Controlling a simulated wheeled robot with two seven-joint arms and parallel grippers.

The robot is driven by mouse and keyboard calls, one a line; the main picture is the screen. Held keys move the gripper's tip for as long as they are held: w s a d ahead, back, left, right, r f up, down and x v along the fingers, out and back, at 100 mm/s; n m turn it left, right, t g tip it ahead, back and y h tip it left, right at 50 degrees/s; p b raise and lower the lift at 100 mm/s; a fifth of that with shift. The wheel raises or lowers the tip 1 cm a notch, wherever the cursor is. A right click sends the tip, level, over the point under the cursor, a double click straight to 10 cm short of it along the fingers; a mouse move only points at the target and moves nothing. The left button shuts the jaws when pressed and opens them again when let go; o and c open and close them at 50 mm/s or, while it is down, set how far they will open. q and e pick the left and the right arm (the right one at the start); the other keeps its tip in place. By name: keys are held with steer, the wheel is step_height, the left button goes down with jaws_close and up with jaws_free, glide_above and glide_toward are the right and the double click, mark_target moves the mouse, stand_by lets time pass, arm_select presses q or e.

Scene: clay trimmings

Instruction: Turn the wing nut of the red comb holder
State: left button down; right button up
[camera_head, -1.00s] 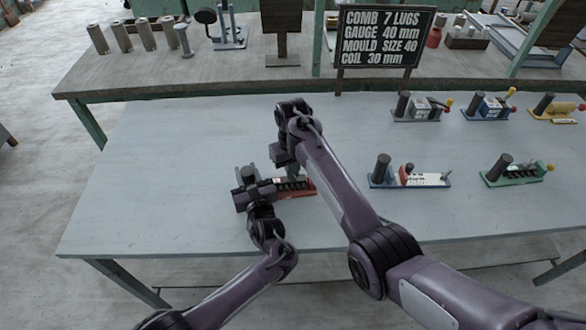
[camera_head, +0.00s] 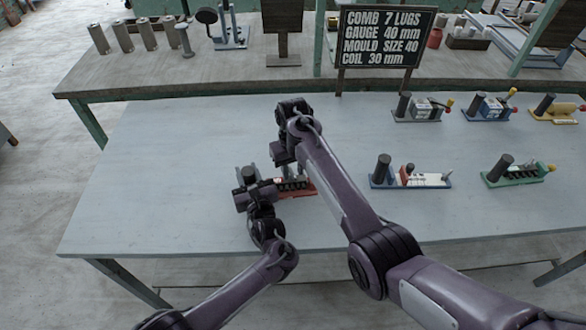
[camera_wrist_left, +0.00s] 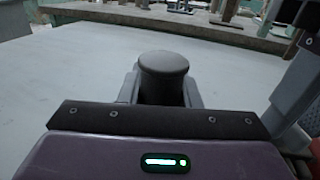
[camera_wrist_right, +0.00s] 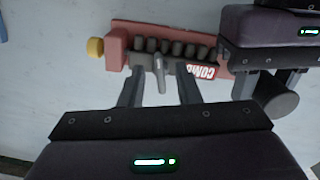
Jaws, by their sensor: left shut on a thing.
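The red comb holder (camera_head: 308,192) lies on the near table, partly hidden by my arms. The grey wing nut (camera_wrist_right: 160,72) shows as an elongated piece between the fingers of my right gripper (camera_wrist_right: 160,86). These fingers are apart, with a gap on each side of it. My left gripper (camera_wrist_left: 164,98) is shut on the holder's dark upright grip (camera_wrist_left: 163,75), which also shows in the right wrist view (camera_wrist_right: 281,104).
Other comb holders stand to the right: blue-and-white (camera_head: 410,179), green (camera_head: 515,175), grey (camera_head: 420,108), blue (camera_head: 489,107) and yellow (camera_head: 557,110). A sign (camera_head: 384,38) stands at the back. The table's left side is clear.

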steer(key=n, duration=0.5)
steer(key=shift+d+n, duration=0.15)
steer(key=shift+n, duration=0.25)
steer(key=n, duration=0.5)
steer(key=shift+w+d, duration=0.1)
steer(key=shift+w, duration=0.05)
steer(key=n, duration=0.6)
steer(key=shift+w+d, duration=0.1)
steer(key=shift+w, duration=0.05)
steer(key=n, duration=0.4)
steer(key=shift+w, duration=0.1)
steer(key=shift+r+n, duration=0.15)
steer(key=shift+n, duration=0.65)
step_height(320, 180, up, 12)
steer(key=shift+a, duration=0.2)
steer(key=shift+f, duration=0.2)
